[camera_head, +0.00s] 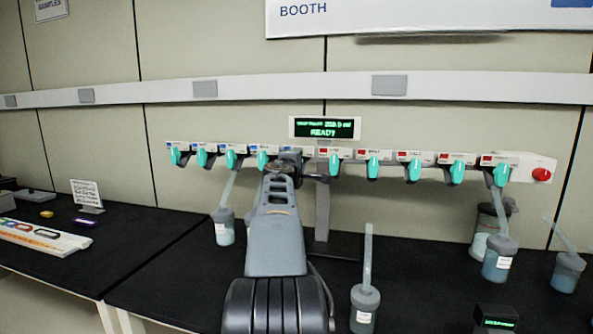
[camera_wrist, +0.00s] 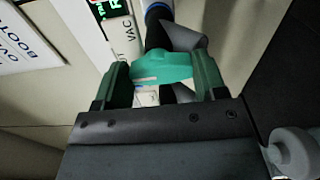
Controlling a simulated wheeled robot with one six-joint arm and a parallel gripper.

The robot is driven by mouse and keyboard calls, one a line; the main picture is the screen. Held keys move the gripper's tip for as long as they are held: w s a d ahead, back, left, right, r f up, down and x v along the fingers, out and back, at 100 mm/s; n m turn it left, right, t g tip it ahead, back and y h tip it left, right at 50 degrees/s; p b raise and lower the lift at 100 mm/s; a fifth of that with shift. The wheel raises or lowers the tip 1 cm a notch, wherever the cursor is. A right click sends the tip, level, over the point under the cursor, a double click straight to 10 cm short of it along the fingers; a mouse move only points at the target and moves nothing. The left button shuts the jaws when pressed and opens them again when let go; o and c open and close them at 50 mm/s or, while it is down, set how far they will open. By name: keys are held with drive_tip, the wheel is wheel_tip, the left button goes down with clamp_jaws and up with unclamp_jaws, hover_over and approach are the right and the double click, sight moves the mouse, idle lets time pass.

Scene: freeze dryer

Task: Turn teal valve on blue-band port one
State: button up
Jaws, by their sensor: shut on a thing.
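A teal valve handle (camera_wrist: 163,68) sits between the two green fingers of my gripper (camera_wrist: 159,65) in the wrist view. The fingers are shut on it from both sides. Behind it is a dark port stem with a blue band (camera_wrist: 157,9). In the head view my gripper (camera_head: 292,158) reaches the middle of the white manifold, just left of the display, and my arm hides the gripped valve there. Other teal valves with blue labels (camera_head: 230,158) hang to the left. Valves with red labels (camera_head: 373,166) hang to the right. The port's number is not readable.
A green-lit display (camera_head: 325,128) reading READY stands above the manifold. A flask (camera_head: 223,228) hangs left of my arm, and another (camera_head: 365,305) stands to the right on the black bench. More flasks (camera_head: 499,262) are at the right. A red button (camera_head: 541,174) is on the manifold's right end.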

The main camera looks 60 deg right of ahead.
drive_tip(key=shift+m, duration=0.3)
drive_tip(key=o, duration=0.9)
drive_tip(key=b+v, duration=0.3)
drive_tip(key=v, duration=1)
drive_tip(key=shift+s+a, duration=0.1)
drive_tip(key=shift+a, duration=0.25)
